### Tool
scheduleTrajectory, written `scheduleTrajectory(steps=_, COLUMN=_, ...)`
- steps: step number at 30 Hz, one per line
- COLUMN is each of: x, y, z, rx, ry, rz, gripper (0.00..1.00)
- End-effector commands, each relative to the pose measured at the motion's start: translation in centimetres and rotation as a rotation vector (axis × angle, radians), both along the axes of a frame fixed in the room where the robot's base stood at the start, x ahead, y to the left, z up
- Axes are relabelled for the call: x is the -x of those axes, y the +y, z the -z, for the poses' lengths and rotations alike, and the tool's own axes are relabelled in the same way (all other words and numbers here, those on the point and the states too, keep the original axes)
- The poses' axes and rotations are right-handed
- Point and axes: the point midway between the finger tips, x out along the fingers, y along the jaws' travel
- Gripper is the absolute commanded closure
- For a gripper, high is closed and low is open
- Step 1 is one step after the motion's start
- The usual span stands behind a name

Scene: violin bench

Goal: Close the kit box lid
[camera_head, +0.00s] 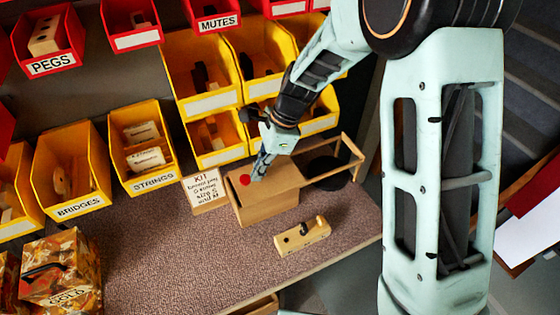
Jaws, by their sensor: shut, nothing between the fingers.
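The kit box (268,209) is a light wooden box standing on the bench in the camera_head view. A flat wooden lid panel (283,174) lies across its top, and a red round spot (244,180) shows at its left. Open wooden rails (345,142) reach out from the box to the right. My gripper (258,172) is shut and empty, pointing down at the top of the box just right of the red spot. I cannot tell whether the fingertips touch the lid. The gripper hides part of the box's top and back.
A KIT card (205,189) stands close to the box's left. A small wooden block with dark parts (302,236) lies in front. Yellow STRINGS (143,150) and BRIDGES (70,172) bins line the back.

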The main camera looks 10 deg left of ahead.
Motion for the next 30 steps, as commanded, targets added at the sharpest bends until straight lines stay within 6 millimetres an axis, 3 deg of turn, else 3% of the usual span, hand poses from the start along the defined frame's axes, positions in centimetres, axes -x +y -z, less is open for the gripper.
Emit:
scheduleTrajectory(steps=6, x=1.1, y=1.7, z=0.0, rx=0.000, ry=0.000, rz=-0.001, gripper=1.00)
scheduleTrajectory(steps=20, x=1.4, y=2.1, z=0.0, rx=-0.004, ry=0.004, rz=-0.003, gripper=1.00)
scheduleTrajectory(steps=25, x=0.9, y=1.2, z=-0.1, rx=-0.004, ry=0.004, rz=0.000, gripper=1.00)
scheduleTrajectory(steps=30, x=-0.5, y=-1.5, z=-0.1, rx=-0.001, ry=0.001, rz=0.004, gripper=1.00)
